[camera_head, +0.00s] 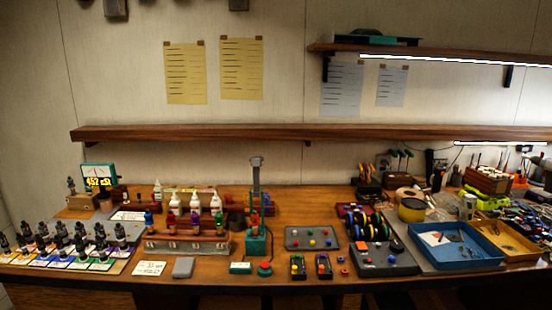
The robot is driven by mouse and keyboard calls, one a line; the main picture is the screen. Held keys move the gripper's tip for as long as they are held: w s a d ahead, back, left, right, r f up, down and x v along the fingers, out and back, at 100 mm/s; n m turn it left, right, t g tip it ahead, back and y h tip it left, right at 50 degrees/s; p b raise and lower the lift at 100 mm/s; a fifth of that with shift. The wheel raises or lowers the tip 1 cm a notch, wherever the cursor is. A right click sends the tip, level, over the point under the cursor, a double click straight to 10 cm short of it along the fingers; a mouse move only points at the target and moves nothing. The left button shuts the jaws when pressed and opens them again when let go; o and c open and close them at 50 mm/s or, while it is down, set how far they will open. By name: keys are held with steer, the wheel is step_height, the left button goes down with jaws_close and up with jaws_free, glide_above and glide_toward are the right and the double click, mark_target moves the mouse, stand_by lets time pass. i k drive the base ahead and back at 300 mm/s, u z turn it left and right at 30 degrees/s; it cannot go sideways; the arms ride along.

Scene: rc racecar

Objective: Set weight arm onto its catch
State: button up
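A teal stand (257,243) sits on the workbench near the middle of the head view. A tall grey upright arm (256,180) with a wider head at its top rises from it; this looks like the weight arm, but I cannot be sure. It stands about vertical. The catch cannot be told apart at this size. My gripper is not in view.
A wooden bottle rack (188,246) stands left of the stand, with a red button (265,268) in front. A grey tray (312,238) and a blue tray (455,246) lie right. Dark bottles crowd the left end. A wooden shelf (250,133) runs above.

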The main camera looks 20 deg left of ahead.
mark_target(256, 161)
steer(key=z, duration=1.1)
steer(key=i, duration=0.95)
steer(key=u, duration=2.6)
